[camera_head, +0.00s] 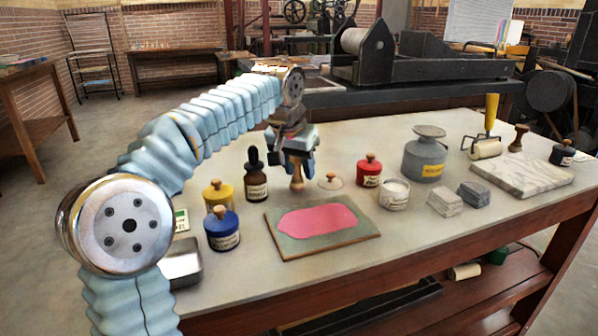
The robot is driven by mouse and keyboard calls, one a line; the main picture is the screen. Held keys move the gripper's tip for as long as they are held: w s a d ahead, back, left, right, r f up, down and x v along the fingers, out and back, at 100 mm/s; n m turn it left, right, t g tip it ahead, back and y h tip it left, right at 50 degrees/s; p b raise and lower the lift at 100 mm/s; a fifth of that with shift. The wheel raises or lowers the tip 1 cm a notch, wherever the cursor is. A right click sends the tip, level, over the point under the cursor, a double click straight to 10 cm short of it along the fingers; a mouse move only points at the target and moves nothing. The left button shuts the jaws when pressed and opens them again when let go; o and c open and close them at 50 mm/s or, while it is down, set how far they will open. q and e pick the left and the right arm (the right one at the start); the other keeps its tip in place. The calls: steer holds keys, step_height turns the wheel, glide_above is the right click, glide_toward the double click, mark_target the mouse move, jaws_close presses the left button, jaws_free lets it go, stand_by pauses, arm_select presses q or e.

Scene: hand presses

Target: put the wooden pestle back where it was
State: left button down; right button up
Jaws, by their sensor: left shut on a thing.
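The wooden pestle (297,180) is in my left gripper (296,160), which is shut on its upper part. Its rounded lower end shows below the fingers, just behind the back edge of the board with the pink patch. It hangs roughly upright; I cannot tell whether it touches the table. The gripper hides its top. My right gripper is not in view.
A pale lid with a wooden knob (330,182) lies right of the pestle, and a dropper bottle (256,176) stands left. The board (331,243) lies in front.

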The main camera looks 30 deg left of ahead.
arm_select(q)
steer(key=shift+f, duration=0.3)
steer(key=shift+f, duration=0.2)
steer(key=c, duration=0.7)
jaws_free()
steer(key=shift+o, duration=0.2)
steer(key=shift+r, duration=0.1)
steer(key=shift+r, duration=0.2)
steer(key=p+v, duration=0.2)
steer(key=v, duration=0.9)
steer(key=shift+s+r, duration=0.25)
steer(key=shift+r, duration=0.1)
